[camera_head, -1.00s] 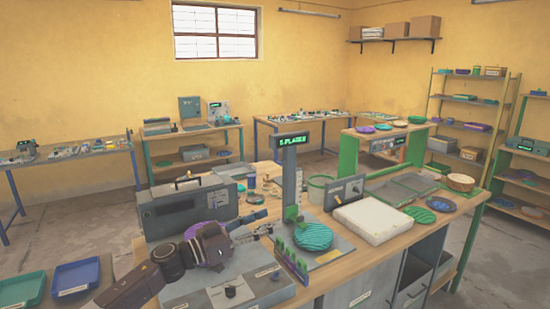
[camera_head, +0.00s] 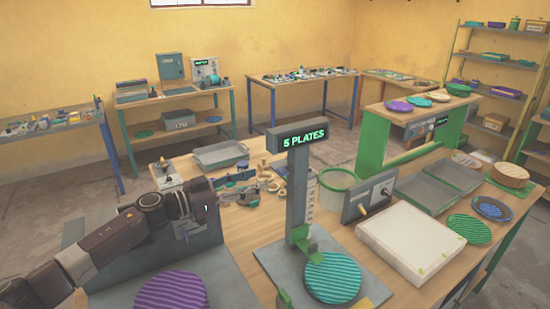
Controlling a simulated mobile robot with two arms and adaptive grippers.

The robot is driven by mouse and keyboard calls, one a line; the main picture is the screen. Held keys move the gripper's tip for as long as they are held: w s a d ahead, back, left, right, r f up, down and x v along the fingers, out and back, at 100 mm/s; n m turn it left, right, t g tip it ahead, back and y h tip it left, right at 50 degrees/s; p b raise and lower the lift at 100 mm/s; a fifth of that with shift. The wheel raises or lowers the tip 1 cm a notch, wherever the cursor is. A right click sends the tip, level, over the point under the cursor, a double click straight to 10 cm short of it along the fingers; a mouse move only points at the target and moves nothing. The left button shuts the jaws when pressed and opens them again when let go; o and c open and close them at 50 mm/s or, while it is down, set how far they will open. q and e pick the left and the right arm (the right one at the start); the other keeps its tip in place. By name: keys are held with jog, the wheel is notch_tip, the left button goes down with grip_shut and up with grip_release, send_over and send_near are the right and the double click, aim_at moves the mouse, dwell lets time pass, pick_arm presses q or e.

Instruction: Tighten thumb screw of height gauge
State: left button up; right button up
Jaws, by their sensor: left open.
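The height gauge (camera_head: 298,190) is a grey post on a flat base, with a "5 PLATES" display on top. Its green slider arm (camera_head: 311,252) reaches low beside a teal ribbed plate (camera_head: 333,278) on the base. I cannot clearly make out the thumb screw. My left gripper (camera_head: 254,185) is open and appears empty. It reaches in from the left and points toward the post, apart from it in the picture, over the cluttered part of the bench. My right gripper is not in view.
A purple ribbed plate (camera_head: 171,292) lies at front left. A grey box with a knob (camera_head: 368,196) and a white slab (camera_head: 411,238) stand right of the gauge. Small parts and a grey tray (camera_head: 220,154) lie behind my left gripper.

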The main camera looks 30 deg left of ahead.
aim_at(279, 171)
pick_arm(q)
jog(key=p+x, duration=0.1)
jog(key=x, duration=0.1)
jog(key=p+x, duration=0.1)
jog(key=x, duration=0.1)
jog(key=r+p+x, duration=0.1)
jog(key=x, duration=0.1)
jog(key=shift+w+d, duration=0.25)
jog(key=shift+d, duration=0.1)
jog(key=shift+w+d, duration=0.2)
jog(key=shift+d, duration=0.1)
jog(key=shift+f, duration=0.1)
jog(key=shift+c, duration=1.1)
jog(key=c, duration=0.7)
jog(key=shift+c, duration=1.2)
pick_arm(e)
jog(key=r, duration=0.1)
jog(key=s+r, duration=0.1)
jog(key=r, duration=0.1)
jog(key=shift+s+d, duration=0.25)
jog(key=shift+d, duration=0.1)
